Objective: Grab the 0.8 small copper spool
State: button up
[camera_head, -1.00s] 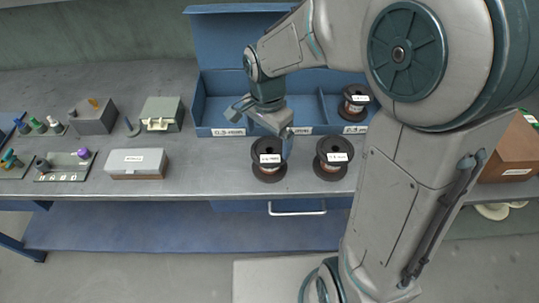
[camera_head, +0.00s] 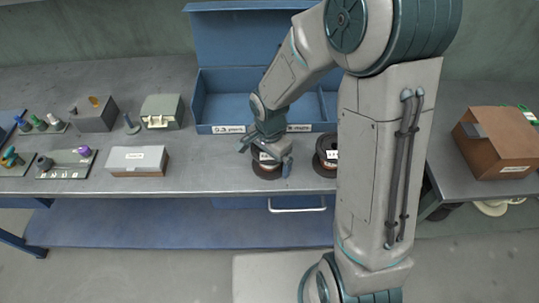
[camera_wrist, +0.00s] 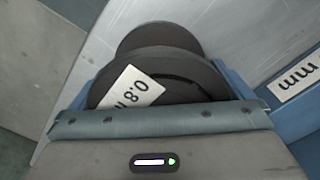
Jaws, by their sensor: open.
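The small copper spool (camera_head: 266,171) stands on the bench in front of the blue box and is partly covered by my gripper (camera_head: 270,165) in the head view. In the wrist view the spool (camera_wrist: 165,75) is dark with a white label reading 0.8. My gripper (camera_wrist: 162,108) is open, with its blue fingers on either side of the spool. Whether they touch it cannot be told. A second dark spool (camera_head: 325,156) stands just to the right, partly hidden behind my arm.
The blue box (camera_head: 222,97) with labelled compartments stands open behind the spools. A white case (camera_head: 138,158), a grey-green case (camera_head: 162,112) and small tool holders lie to the left. A brown box (camera_head: 497,143) sits on the right. The bench between the white case and the spools is clear.

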jog(key=c, duration=1.2)
jog(key=shift+c, duration=0.2)
jog(key=shift+r, duration=0.1)
